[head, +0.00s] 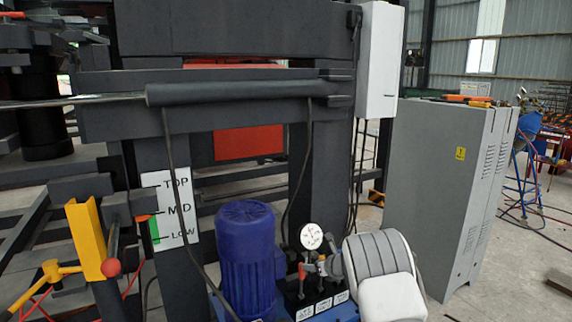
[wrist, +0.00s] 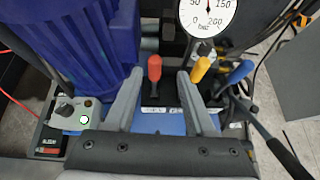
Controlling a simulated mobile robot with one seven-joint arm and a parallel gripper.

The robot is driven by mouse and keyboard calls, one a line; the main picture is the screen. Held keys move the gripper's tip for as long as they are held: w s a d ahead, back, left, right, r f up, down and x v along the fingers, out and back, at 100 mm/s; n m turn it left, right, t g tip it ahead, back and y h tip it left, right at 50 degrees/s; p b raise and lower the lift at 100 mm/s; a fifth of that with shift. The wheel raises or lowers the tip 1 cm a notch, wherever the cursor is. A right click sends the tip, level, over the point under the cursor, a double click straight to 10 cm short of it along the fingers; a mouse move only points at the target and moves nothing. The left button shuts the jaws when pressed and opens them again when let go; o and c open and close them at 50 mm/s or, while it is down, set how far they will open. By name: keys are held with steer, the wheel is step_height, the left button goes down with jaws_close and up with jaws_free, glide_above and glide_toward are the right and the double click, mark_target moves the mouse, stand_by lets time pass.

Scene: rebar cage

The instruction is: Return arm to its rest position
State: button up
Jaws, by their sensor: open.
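My gripper (wrist: 160,78) is open in the wrist view, with its two grey fingers apart and nothing held. A red-handled lever (wrist: 154,70) shows in the gap between the fingers; I see no contact. A yellow-handled lever (wrist: 201,70) stands just right of the right fingertip, and a blue-handled lever (wrist: 240,72) is farther right. In the head view my grey and white arm (head: 385,262) reaches low over the hydraulic unit at the bottom right. It hides part of the unit. The red-handled lever (head: 302,271) shows left of the arm.
A blue motor (head: 246,255) stands close left of the levers. A pressure gauge (head: 311,236) rises behind them. A grey cabinet (head: 440,190) stands right of the arm. A TOP/MID/LOW scale (head: 172,210) and yellow bracket (head: 86,240) are left. Open floor lies at far right.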

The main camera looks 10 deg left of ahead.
steer(key=s+d+r+m+t+h, duration=0.1)
steer(key=s+d+r+m+h, duration=0.1)
steer(key=s+d+r+m, duration=0.4)
steer(key=s+d+r+m+h, duration=0.2)
steer(key=d+r+m+h, duration=0.15)
steer(key=r+m, duration=0.6)
steer(key=s+d+r+m+t+h, duration=0.1)
steer(key=s+d+r+m+h, duration=0.1)
steer(key=s+d+r+m, duration=0.5)
steer(key=s+r+m+g, duration=0.2)
steer(key=s+m, duration=0.5)
steer(key=s, duration=0.5)
steer(key=s+r+m+g, duration=0.25)
steer(key=s+m, duration=0.45)
steer(key=s, duration=0.5)
steer(key=s+a+f+m+g+y, duration=0.1)
steer(key=s+a+f+m+g, duration=0.15)
steer(key=s+m, duration=0.7)
steer(key=s+r+n+t+p, duration=0.1)
steer(key=s+r+n+p, duration=0.2)
steer(key=r+p, duration=0.9)
steer(key=shift+s+r+n+p, duration=0.2)
steer(key=shift+n+p, duration=0.2)
steer(key=shift+p, duration=0.25)
steer(key=shift+f, duration=0.1)
